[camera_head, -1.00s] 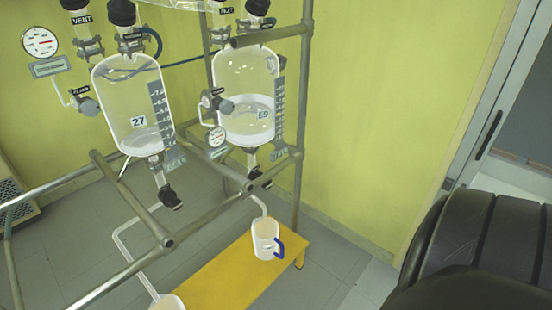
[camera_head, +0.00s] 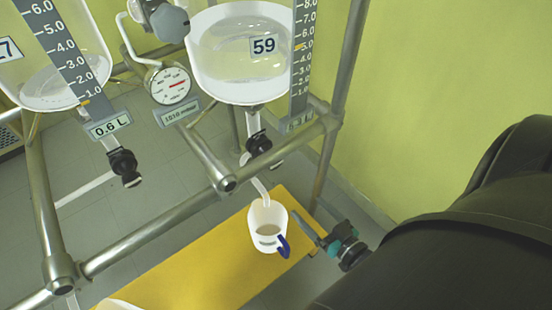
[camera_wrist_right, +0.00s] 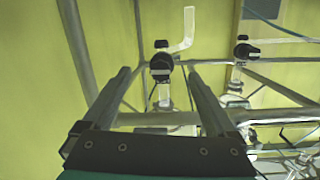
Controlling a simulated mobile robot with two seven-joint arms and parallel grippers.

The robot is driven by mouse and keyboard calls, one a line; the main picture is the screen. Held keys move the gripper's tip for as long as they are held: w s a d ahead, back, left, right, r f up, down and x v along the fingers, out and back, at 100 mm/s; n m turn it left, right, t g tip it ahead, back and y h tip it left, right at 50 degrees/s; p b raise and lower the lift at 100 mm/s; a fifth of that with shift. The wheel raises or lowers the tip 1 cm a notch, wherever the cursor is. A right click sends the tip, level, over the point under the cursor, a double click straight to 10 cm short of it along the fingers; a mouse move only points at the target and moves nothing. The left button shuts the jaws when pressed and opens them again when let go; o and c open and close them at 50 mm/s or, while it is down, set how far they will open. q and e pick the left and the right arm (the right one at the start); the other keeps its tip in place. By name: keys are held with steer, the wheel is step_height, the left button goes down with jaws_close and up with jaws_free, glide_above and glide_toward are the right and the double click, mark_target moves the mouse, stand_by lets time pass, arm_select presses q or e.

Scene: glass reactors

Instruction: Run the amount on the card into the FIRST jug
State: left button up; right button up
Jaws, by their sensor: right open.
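The glass vessel marked 59 (camera_head: 242,75) holds clear liquid. Its dark outlet valve (camera_head: 258,143) hangs below, with a pale tube leading down to a white jug (camera_head: 254,232) with a blue handle. Something brownish shows inside this jug; I cannot tell what. A second jug (camera_head: 118,306) is cut off at the bottom edge. My right gripper (camera_head: 312,238) is just right of the first jug's handle, pointing left. In the wrist view it is open and empty (camera_wrist_right: 159,75), with a dark valve (camera_wrist_right: 162,65) beyond its fingertips. No card is readable. My left gripper is out of view.
A second glass vessel (camera_head: 50,70) hangs at left, with a 0.6 L label (camera_head: 108,125) and its own valve (camera_head: 124,166). A pressure gauge (camera_head: 170,83) sits between the vessels. Metal frame tubes (camera_head: 160,236) cross before the yellow bench (camera_head: 205,270).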

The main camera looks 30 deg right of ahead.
mark_target(277, 165)
steer(key=shift+n+t+y, duration=0.3)
steer(key=shift+t, duration=0.6)
steer(key=w+r+b, duration=0.1)
steer(key=w, duration=0.3)
steer(key=w+b, duration=0.2)
steer(key=w, duration=0.3)
steer(key=w+r+b, duration=0.1)
steer(key=w+b, duration=0.1)
steer(key=w, duration=0.3)
steer(key=shift+w+a+r, duration=0.1)
steer(key=shift+w+r, duration=0.15)
steer(key=shift+r, duration=0.1)
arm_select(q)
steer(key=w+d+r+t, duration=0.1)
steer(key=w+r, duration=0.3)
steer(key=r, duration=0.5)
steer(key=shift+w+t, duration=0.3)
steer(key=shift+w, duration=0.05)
arm_select(e)
steer(key=shift+w+r, duration=0.1)
steer(key=shift+w, duration=0.65)
steer(key=c, duration=1.4)
